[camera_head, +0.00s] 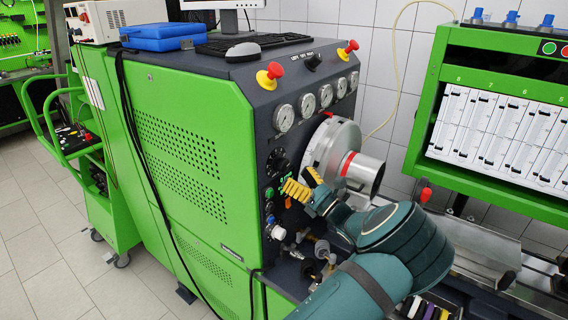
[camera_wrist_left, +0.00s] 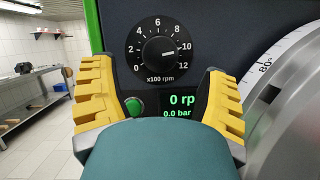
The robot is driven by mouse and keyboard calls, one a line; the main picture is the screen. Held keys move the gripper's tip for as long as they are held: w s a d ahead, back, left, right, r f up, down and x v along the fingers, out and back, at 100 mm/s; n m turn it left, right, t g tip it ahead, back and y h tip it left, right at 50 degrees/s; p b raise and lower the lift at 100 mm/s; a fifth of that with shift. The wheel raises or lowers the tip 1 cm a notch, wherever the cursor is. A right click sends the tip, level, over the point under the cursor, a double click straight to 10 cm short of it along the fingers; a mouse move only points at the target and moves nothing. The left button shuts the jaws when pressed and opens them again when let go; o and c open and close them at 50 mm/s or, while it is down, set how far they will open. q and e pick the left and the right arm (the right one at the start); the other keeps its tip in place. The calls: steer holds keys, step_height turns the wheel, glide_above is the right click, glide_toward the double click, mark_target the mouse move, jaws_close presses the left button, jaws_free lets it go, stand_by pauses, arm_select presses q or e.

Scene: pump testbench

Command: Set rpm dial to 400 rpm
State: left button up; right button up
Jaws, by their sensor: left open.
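The rpm dial (camera_wrist_left: 155,47) is a black round knob on the dark panel, with white numbers up to 12 and "x100 rpm" below. Its white pointer line points right, close to the 10. In the head view the dial (camera_head: 277,163) sits on the front panel below the gauges. My left gripper (camera_wrist_left: 156,68) is open, with its yellow ridged fingers apart on either side of the dial's lower area, and nothing is between them. In the head view the left gripper (camera_head: 302,182) is in front of the panel, right of and below the dial.
A green display (camera_wrist_left: 178,106) reads 0 rp and 0.0 bar, partly hidden by a finger. A green button (camera_wrist_left: 133,105) is left of it. A large silver graduated drum (camera_head: 332,148) stands close right of the gripper.

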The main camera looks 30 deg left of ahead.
mark_target(286, 167)
arm_select(q)
steer(key=shift+x, duration=2.65)
steer(key=c, duration=1.2)
